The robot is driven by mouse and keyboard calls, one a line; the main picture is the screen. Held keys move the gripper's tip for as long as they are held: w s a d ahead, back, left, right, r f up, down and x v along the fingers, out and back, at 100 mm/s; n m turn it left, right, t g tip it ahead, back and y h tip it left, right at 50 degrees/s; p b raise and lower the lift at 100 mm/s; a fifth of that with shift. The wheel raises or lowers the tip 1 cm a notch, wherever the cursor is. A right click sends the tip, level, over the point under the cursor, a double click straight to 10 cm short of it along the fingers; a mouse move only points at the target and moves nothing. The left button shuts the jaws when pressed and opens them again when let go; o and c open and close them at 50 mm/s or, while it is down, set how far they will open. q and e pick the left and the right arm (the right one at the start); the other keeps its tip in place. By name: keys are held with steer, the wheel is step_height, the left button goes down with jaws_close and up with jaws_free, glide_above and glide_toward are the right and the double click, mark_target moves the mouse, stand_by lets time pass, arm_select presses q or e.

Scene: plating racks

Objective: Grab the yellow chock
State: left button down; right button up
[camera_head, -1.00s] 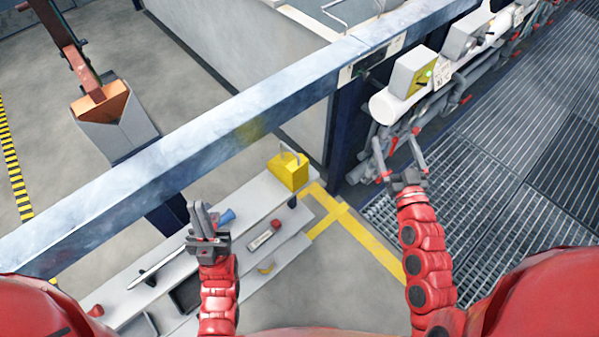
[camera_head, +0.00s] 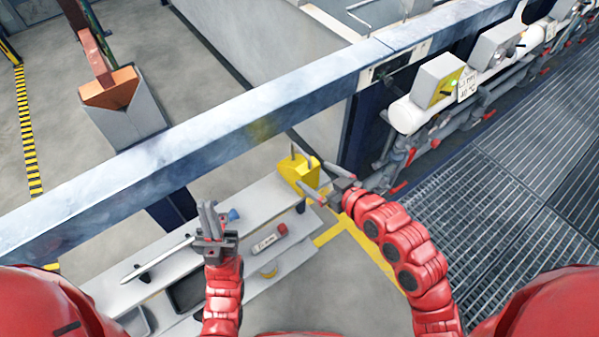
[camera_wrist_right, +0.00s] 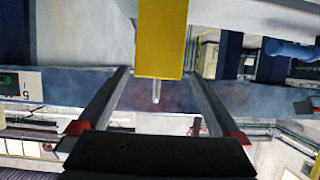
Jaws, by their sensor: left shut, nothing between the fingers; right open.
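The yellow chock (camera_head: 292,170) stands on the end of the pale grey shelf. A thin grey handle sticks up from it. My right gripper (camera_head: 310,173) is open beside the chock, its fingers pointing at it from the right. In the right wrist view, the chock (camera_wrist_right: 163,40) shows as a yellow block in line with the gap between the fingertips (camera_wrist_right: 157,74). I cannot tell whether the fingers touch it. My left gripper (camera_head: 207,209) is shut and empty above the shelf, left of the chock.
A long grey-blue beam (camera_head: 240,123) runs behind the shelf (camera_head: 262,203). A red-capped cylinder (camera_head: 268,240), a blue item (camera_head: 233,215) and a long thin tool (camera_head: 160,257) lie near my left gripper. Pipes and a gauge box (camera_head: 437,80) stand at the right, beside metal grating (camera_head: 500,210).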

mark_target(299, 161)
steer(key=x, duration=0.3)
steer(key=shift+w+a, duration=0.1)
steer(key=shift+w+a+r+p, duration=0.1)
steer(key=shift+w+a+p, duration=0.1)
steer(key=shift+p, duration=0.25)
steer(key=p+x, duration=0.1)
steer(key=x, duration=0.3)
steer(key=shift+w+r+p, duration=0.2)
steer(key=shift+p, duration=0.15)
steer(key=shift+w+a+f, duration=0.1)
steer(key=shift+w+f, duration=0.1)
jaws_close()
